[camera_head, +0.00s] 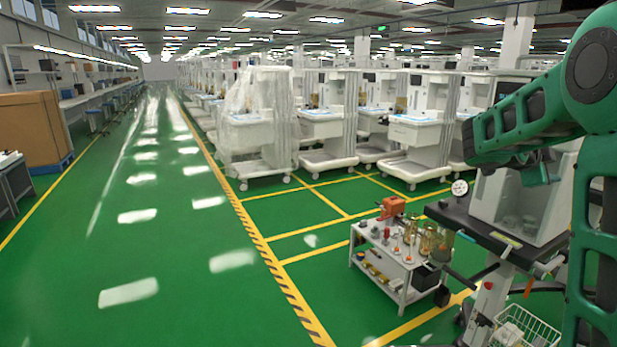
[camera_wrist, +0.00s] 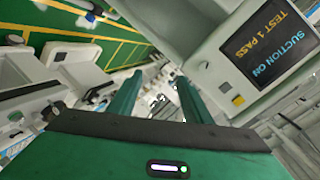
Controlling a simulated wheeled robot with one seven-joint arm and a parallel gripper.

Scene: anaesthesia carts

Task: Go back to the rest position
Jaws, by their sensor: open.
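My green arm reaches in from the right edge of the head view, above an anaesthesia machine with a white, clear-fronted body (camera_head: 520,205). My gripper fingers cannot be made out clearly in that view. In the wrist view my gripper (camera_wrist: 157,84) has its two green fingers apart, with nothing held between them. A grey machine panel with a dark screen (camera_wrist: 268,45) is at the upper right of the wrist view.
A small white trolley (camera_head: 408,291) with brass-coloured and red parts stands left of the near machine. A wire basket (camera_head: 527,327) is low at the right. Rows of white carts (camera_head: 262,130) stand behind. The green aisle (camera_head: 150,240) at left is clear.

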